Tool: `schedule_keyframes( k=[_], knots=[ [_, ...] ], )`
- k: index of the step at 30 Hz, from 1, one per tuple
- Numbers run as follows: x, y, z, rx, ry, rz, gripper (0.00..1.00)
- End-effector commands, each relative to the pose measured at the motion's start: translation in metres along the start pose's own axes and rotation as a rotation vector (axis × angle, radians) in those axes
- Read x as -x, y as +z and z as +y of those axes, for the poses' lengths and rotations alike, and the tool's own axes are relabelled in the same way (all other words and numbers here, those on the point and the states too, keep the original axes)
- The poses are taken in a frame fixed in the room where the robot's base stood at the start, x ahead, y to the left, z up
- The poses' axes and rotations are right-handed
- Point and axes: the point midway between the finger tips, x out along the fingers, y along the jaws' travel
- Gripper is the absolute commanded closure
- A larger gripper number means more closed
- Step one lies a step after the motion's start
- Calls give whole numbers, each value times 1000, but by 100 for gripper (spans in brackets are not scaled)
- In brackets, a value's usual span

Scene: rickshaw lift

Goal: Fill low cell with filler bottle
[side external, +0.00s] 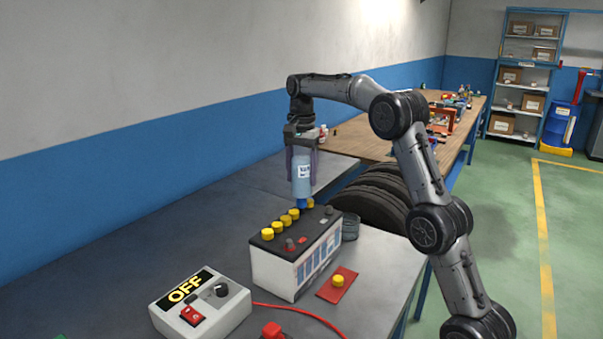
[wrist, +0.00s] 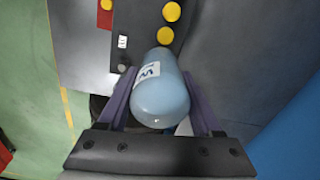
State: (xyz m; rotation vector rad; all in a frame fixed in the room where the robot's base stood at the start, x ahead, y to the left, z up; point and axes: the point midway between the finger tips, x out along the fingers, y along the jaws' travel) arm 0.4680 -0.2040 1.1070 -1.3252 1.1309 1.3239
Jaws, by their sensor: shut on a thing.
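My gripper (side external: 301,155) is shut on the light blue filler bottle (side external: 301,178), which has a white label. The bottle is upright with its blue nozzle down, at the far end of the battery (side external: 275,268). The nozzle tip is at the battery's top; I cannot tell whether it sits in a cell opening. In the wrist view the bottle (wrist: 160,102) lies between my gripper's purple fingers (wrist: 160,88) and hides the spot under it. Several yellow caps (side external: 278,227) stand in a row on the battery. One yellow cap (side external: 338,281) lies on a red mat (side external: 331,292).
A switch box marked OFF (side external: 200,303) stands at the front left, with a red cable (side external: 300,308) running right. A dark cup (side external: 350,228) stands behind the battery. Tyres (side external: 372,195) are beyond the bench edge. The grey bench (side external: 180,235) is clear left of the battery.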

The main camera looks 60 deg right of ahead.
Motion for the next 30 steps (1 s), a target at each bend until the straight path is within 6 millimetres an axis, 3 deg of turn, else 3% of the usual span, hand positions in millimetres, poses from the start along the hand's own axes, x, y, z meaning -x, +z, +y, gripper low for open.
schedule_keyframes(
  k=[30],
  knots=[
    [-12, 0, 0, 0, -2, 1, 100]
  ],
)
